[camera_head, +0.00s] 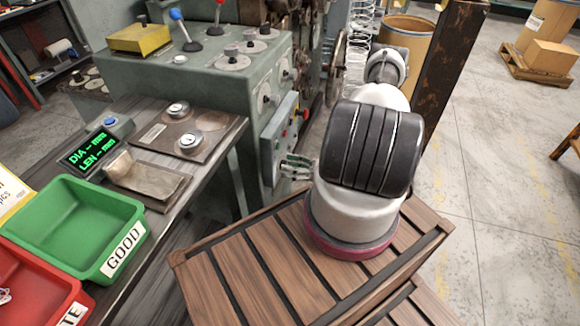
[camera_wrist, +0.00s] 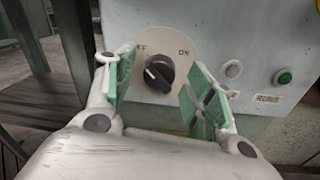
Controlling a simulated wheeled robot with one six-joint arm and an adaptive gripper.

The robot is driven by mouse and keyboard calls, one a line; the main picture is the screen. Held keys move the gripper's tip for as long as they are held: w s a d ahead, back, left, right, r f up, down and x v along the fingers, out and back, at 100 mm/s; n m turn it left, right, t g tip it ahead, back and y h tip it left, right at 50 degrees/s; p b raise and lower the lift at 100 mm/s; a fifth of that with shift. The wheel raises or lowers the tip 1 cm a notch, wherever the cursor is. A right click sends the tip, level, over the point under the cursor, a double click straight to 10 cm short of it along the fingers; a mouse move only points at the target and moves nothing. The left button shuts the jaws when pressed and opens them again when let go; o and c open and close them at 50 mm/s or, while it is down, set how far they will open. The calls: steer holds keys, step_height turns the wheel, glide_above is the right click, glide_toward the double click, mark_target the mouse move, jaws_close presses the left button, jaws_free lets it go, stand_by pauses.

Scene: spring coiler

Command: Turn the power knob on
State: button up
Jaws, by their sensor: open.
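The power knob (camera_wrist: 159,74) is black and round, on a pale dial plate with ON at its upper right and a partly hidden OFF at its upper left. Its white mark is on the left side, toward OFF. My gripper (camera_wrist: 160,87) is open in the wrist view, its green-padded fingers at either side of the knob, with gaps between them and it. It grips nothing. In the head view my gripper (camera_head: 297,165) is in front of the grey control panel (camera_head: 270,150), beside the machine; the knob is hard to make out there.
In the wrist view a white button (camera_wrist: 233,70) and a green button (camera_wrist: 284,77) are right of the knob. In the head view a wooden slatted platform (camera_head: 240,265) lies below my arm, and a bench with a green GOOD bin (camera_head: 130,215) stands left.

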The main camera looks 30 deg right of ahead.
steer(key=shift+w+a, duration=0.1)
steer(key=c, duration=1)
steer(key=m+t, duration=0.1)
steer(key=m, duration=1.7)
steer(key=shift+f+m, duration=0.15)
steer(key=shift+m, duration=0.15)
